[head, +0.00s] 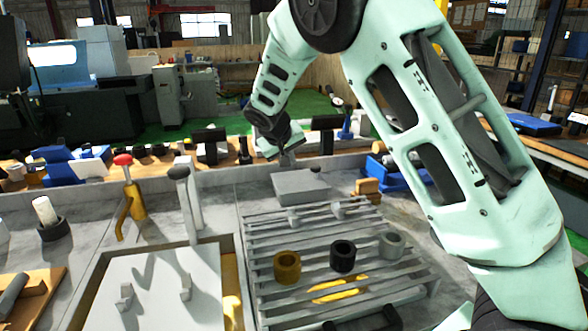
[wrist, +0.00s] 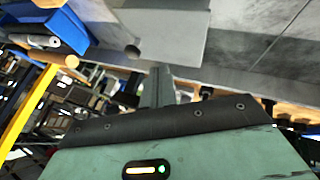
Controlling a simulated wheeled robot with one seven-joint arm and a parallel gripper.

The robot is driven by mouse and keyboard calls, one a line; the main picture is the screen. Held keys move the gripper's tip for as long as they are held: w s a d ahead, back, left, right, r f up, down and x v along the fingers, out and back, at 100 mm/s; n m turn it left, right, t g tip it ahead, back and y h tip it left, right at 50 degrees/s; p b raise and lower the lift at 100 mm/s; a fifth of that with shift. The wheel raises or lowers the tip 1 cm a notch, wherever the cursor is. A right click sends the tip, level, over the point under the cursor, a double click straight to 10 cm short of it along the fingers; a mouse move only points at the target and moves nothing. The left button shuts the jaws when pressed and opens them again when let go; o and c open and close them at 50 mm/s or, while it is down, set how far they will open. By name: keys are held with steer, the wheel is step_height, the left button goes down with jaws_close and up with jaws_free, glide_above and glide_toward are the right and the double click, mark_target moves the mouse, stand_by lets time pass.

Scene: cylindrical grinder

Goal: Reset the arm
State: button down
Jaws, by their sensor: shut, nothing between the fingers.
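My mint-green arm reaches in from the right of the head view, rises past the top edge and bends down at the centre. My gripper (head: 287,158) is at its end, above and behind a flat grey block (head: 301,185). In the wrist view the narrow dark fingers of my gripper (wrist: 159,78) are together with nothing between them. A grey block (wrist: 170,32) lies beyond the fingertips there. Whether the fingers touch anything is hard to tell.
A slatted grey rack (head: 270,222) carries brown, black and grey rings. Blue items (head: 400,172) sit beside my arm. A cluttered bench edge (head: 225,178) runs behind.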

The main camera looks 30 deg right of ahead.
steer(key=shift+v, duration=1.35)
